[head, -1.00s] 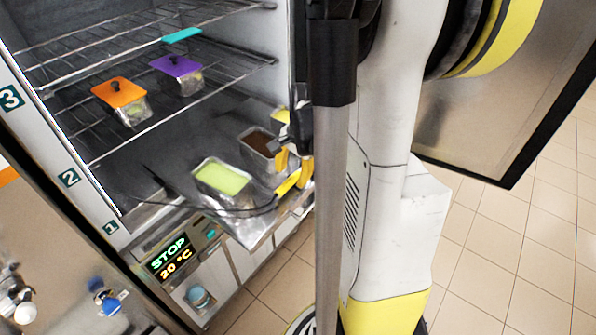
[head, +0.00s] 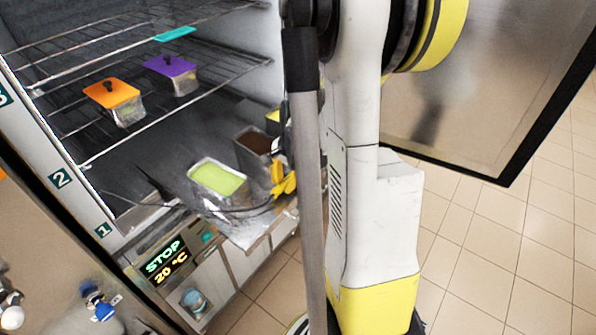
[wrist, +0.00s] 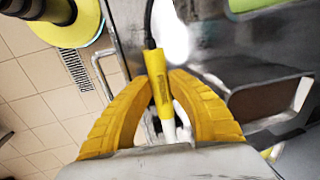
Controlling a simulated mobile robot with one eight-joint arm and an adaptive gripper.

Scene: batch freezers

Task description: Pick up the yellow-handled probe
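The yellow-handled probe (wrist: 157,80) lies between my gripper's two yellow fingers in the wrist view. Its black cable leads away at the top, and its white end points toward my palm. My gripper (wrist: 160,76) has its fingertips drawn in against both sides of the handle, with no clear gap. In the head view my gripper (head: 284,178) is at the front of the lowest level, right of the green-filled pan. There the probe cannot be told apart from the yellow fingers. Its cable (head: 240,210) runs left past the pan.
A green-filled pan (head: 217,179) and a brown-filled pan (head: 257,143) stand close to my gripper. Orange-lidded (head: 112,94) and purple-lidded (head: 170,67) containers sit on the wire rack above. The open freezer door (head: 470,100) is at the right.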

